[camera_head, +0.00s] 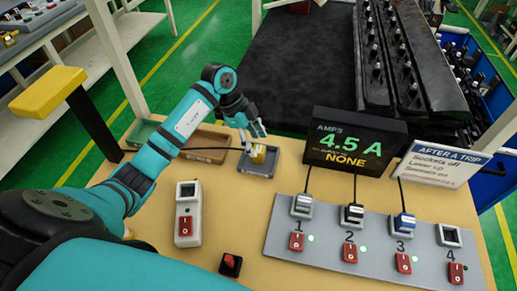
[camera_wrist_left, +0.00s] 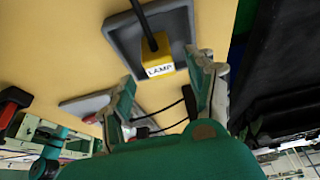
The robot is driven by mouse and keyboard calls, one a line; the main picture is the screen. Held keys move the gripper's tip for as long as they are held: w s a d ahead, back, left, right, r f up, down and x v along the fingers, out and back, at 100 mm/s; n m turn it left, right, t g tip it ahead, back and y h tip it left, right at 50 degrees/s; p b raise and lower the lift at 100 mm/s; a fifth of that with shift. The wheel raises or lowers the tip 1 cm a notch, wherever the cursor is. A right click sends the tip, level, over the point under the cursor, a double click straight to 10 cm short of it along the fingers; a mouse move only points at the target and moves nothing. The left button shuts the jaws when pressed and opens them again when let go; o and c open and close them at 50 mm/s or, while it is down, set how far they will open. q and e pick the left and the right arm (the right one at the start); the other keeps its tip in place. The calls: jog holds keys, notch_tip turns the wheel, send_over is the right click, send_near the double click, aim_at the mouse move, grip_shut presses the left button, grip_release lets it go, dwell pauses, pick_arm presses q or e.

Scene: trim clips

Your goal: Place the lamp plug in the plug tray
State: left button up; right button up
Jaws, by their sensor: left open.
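The lamp plug (camera_head: 258,153) is a yellow block with a black cable. It sits in the small grey plug tray (camera_head: 262,172) at the back middle of the table. In the left wrist view the plug (camera_wrist_left: 155,62) shows its white LAMP label and overlaps the rim of the tray (camera_wrist_left: 122,38). My left gripper (camera_head: 254,132) is open just behind and above the plug, with nothing between its fingers. In the left wrist view its fingertips (camera_wrist_left: 165,82) are apart, and the plug lies beyond them. My right gripper is not in view.
A grey panel (camera_head: 270,242) has sockets and red switches, with several plugs in it. An AMPS display (camera_head: 350,145) reads 4.5 A, NONE. A sign (camera_head: 440,163) stands right. A white switched socket (camera_head: 188,213), a red switch (camera_head: 230,264) and a brown tray (camera_head: 206,143) are nearby.

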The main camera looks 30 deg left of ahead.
pick_arm(q)
jog(key=b+v, duration=0.1)
jog(key=v, duration=0.7)
jog(key=shift+s, duration=0.1)
